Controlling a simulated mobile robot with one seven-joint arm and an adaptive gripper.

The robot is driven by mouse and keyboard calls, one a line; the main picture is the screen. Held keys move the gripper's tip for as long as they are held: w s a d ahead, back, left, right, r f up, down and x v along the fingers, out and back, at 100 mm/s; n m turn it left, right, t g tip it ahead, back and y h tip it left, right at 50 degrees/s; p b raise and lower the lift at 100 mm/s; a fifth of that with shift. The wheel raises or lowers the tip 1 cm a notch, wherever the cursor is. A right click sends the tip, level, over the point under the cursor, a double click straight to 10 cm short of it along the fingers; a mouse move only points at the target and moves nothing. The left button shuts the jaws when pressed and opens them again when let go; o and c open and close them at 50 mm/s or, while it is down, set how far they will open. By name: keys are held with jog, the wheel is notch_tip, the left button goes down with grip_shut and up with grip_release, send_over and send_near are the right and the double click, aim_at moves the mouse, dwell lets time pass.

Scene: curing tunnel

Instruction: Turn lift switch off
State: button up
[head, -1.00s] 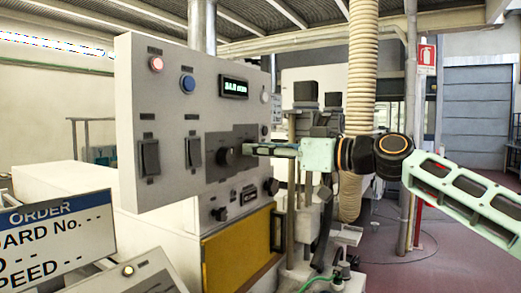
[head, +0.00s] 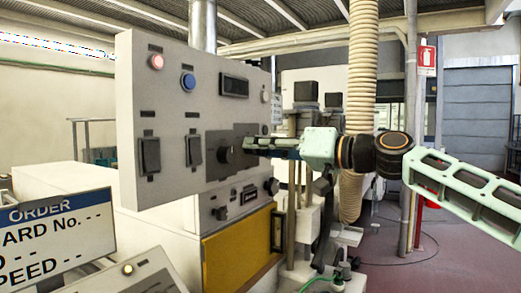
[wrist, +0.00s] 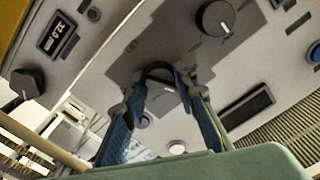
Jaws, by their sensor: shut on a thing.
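My gripper (head: 250,147) is at the grey control panel (head: 160,95), reaching its dark switch plate from the right. In the wrist view my gripper (wrist: 160,90) has its two fingers shut around a round dark knob (wrist: 158,76), one on each side. A white pointer mark shows on the knob's near edge. In the head view the fingers hide this knob. A larger dark knob (head: 224,154) sits beside it, free of the fingers; it also shows in the wrist view (wrist: 215,18). The labels are too small to read, so I cannot confirm which is the lift switch.
The upper display (head: 234,86) is dark. Two black rocker switches, left (head: 149,156) and right (head: 194,149), and a blue button (head: 188,81) are on the panel. Below are a lit small display (wrist: 57,36) and another knob (wrist: 28,85). An order sign (head: 60,230) stands at front left.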

jog(key=m, duration=0.4)
jog(key=shift+m+p, duration=0.3)
jog(key=shift+m, duration=0.1)
dwell(0.5)
jog(key=o, duration=1.2)
jog(key=shift+c, duration=0.2)
jog(key=shift+s+d, duration=0.1)
jog(key=v, duration=1.1)
jog(key=shift+s+d, duration=0.25)
jog(key=shift+d, duration=0.05)
